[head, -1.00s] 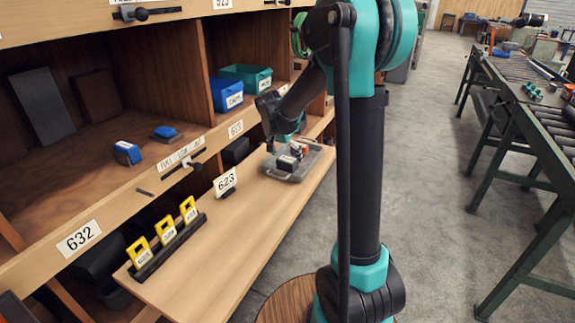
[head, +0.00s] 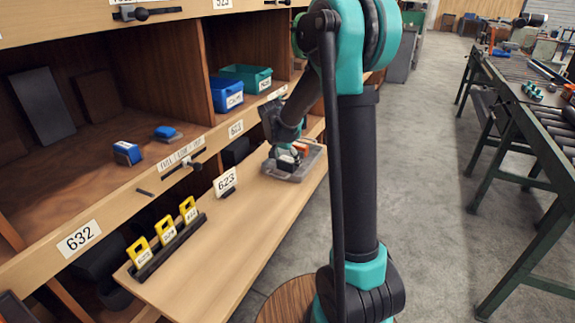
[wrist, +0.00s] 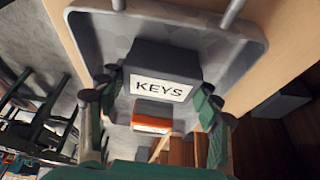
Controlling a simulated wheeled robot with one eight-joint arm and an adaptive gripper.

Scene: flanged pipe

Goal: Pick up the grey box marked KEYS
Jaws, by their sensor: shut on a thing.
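The grey box marked KEYS (wrist: 160,60) fills the middle of the wrist view, its white label facing the camera. My gripper (wrist: 158,98) has a finger on each side of the box and is shut on it. In the head view the box (head: 286,163) is small and partly hidden by my gripper (head: 284,150). It is in or just above the grey tray (head: 306,172) on the wooden shelf board; I cannot tell whether it touches the tray floor.
An orange and white item (wrist: 152,118) lies in the tray beside the box. A 623 sign (head: 225,181) and a black rack with yellow tags (head: 167,240) stand on the board. Blue (head: 226,92) and green bins sit in the cubby behind.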

